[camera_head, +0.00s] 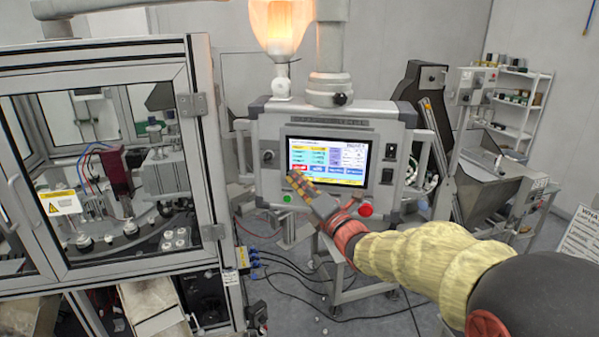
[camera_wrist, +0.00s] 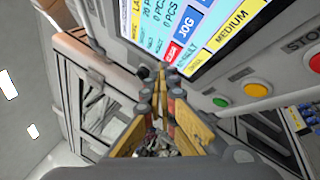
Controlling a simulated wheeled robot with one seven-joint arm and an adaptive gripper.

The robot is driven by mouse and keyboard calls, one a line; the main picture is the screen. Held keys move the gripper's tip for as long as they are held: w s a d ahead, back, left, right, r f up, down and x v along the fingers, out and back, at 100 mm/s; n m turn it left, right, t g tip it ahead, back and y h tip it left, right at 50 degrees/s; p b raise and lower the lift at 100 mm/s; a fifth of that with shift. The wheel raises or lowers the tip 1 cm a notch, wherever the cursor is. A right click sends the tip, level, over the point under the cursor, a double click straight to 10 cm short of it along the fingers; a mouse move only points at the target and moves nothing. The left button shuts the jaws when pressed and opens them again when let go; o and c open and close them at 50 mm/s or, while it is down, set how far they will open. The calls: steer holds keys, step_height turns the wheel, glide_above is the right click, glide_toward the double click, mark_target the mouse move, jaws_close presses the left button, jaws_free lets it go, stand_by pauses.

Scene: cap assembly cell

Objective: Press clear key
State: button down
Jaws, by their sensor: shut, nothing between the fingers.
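The control panel's lit touchscreen (camera_head: 328,150) shows a bottom row with a red key (camera_head: 299,168) at the left and blue keys beside it. The red key also shows in the wrist view (camera_wrist: 172,53), its label cut off and hard to read. My gripper (camera_head: 291,176) is shut and empty, its fingertips just below the red key in the head view. In the wrist view my gripper (camera_wrist: 162,70) points at the screen's lower edge beside the red key. I cannot tell whether the tips touch the screen.
Below the screen are a green button (camera_head: 287,197), a yellow button (camera_wrist: 256,89) and a red stop button (camera_head: 365,210). A black rotary switch (camera_head: 268,156) is left of the screen. A glazed machine enclosure (camera_head: 205,150) stands left of the panel. Cables lie on the floor.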

steer(key=s+b, duration=0.2)
steer(key=s+a+b, duration=0.1)
steer(key=s+b, duration=0.1)
steer(key=shift+s+a, duration=0.15)
steer(key=shift+s, duration=0.25)
stand_by(0.4)
